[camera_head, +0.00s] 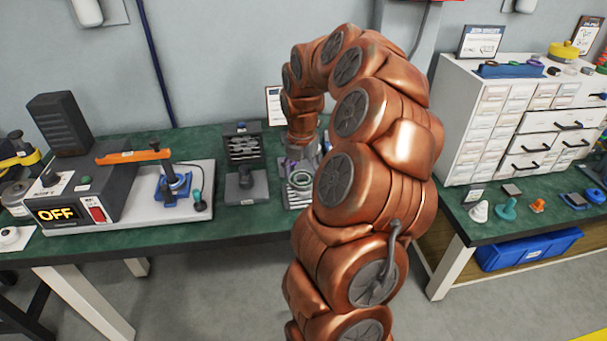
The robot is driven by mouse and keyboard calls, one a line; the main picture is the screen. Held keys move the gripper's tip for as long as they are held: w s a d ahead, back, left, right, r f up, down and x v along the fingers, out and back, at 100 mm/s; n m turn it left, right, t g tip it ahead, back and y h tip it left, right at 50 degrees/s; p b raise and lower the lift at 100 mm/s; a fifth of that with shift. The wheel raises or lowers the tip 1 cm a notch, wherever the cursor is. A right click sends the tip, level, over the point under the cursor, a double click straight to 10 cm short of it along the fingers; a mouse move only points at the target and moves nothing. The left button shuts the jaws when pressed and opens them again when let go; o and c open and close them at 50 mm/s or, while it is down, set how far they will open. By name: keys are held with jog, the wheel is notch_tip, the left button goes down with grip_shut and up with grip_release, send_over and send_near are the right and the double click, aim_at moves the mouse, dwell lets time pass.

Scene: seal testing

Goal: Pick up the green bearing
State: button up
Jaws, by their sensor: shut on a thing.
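My gripper (302,163) points down over the middle of the green bench, partly hidden behind my copper arm. The green bearing (300,178) shows as a small green ring right at my gripper's fingers, above a grey metal fixture (294,201). My gripper is shut on it. The fingertips are small and partly covered, so the exact grip and any gap between the bearing and the fixture cannot be made out.
A dark grey stand (245,187) is just left of my gripper. Further left is a test machine (85,205) reading OFF, with an orange lever (133,156). A white drawer cabinet (485,115) stands at right, with small coloured parts before it. Bare bench (235,222) shows along the front.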

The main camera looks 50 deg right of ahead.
jog(key=s+a+b, duration=0.1)
jog(key=s+a, duration=0.2)
jog(key=a, duration=0.3)
jog(key=s+a+r+b, duration=0.1)
jog(key=s+a, duration=0.3)
jog(key=a, duration=0.2)
jog(key=shift+r, duration=0.15)
